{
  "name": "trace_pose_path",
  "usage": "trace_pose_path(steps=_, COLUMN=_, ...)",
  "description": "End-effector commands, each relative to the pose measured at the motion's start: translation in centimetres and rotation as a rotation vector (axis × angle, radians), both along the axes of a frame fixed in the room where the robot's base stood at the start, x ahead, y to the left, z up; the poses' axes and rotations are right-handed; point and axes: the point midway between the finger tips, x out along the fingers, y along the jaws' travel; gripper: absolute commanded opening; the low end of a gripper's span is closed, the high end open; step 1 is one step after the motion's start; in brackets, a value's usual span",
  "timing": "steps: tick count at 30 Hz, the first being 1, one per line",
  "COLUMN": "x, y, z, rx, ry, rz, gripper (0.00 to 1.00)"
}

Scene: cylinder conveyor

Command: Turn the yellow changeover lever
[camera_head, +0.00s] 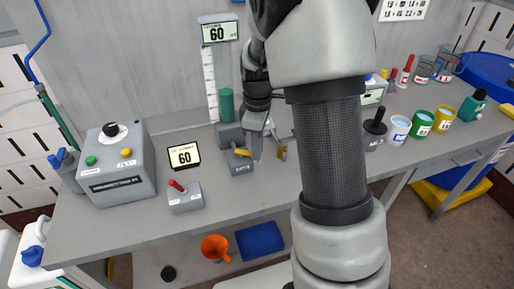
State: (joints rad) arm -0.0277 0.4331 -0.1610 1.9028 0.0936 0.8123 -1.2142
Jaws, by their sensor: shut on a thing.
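The yellow changeover lever (242,153) sits on top of a small grey box (241,168) near the middle of the bench. My gripper (250,149) reaches down to it from above and behind, with its fingers at the lever. The gripper is shut on the lever. My fingers and wrist hide part of the lever and the back of its box, so its exact angle is hard to read.
A red-handled lever box (186,199) and a display reading 60 (184,156) stand to the left, beside a grey control box (116,165). A green cylinder (227,105) stands behind. Several paint cups (397,130) are at right. The front bench strip is clear.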

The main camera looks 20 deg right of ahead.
Motion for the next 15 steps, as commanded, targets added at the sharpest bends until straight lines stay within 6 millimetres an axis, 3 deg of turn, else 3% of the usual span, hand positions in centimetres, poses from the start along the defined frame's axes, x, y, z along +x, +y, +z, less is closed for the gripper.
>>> trace_pose_path(steps=15, x=1.4, y=-0.6, z=0.0, rx=-0.001, ry=-0.002, rz=-0.002, gripper=0.10)
